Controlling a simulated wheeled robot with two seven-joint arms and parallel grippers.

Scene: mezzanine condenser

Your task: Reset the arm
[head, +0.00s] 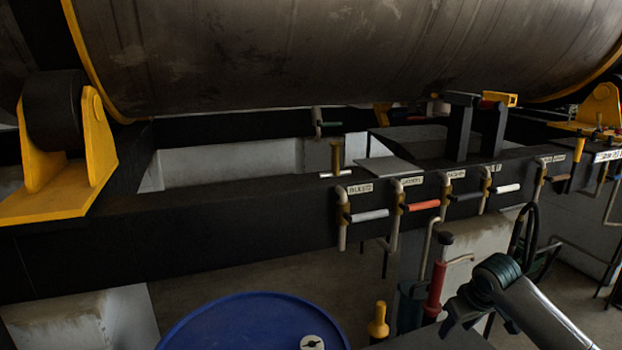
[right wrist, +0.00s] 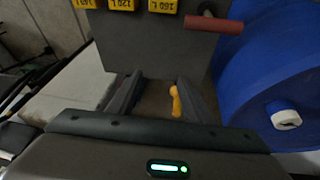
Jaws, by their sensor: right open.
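My right arm comes in at the lower right of the head view. Its dark gripper (head: 455,322) is beside an upright red-handled device (head: 435,288), on its right. In the right wrist view the two fingers (right wrist: 160,92) stand apart with a gap between them, so the gripper is open. A small yellow piece (right wrist: 175,102) shows in that gap; I cannot tell its distance, and nothing appears gripped. My left gripper is not in view.
A dark beam (head: 230,220) carries valves with white (head: 367,215), red (head: 423,205) and black (head: 465,196) handles. A blue drum (head: 245,322) and yellow knob (head: 378,324) stand in front. The wrist view shows a grey panel (right wrist: 150,45) with a red bar (right wrist: 214,24).

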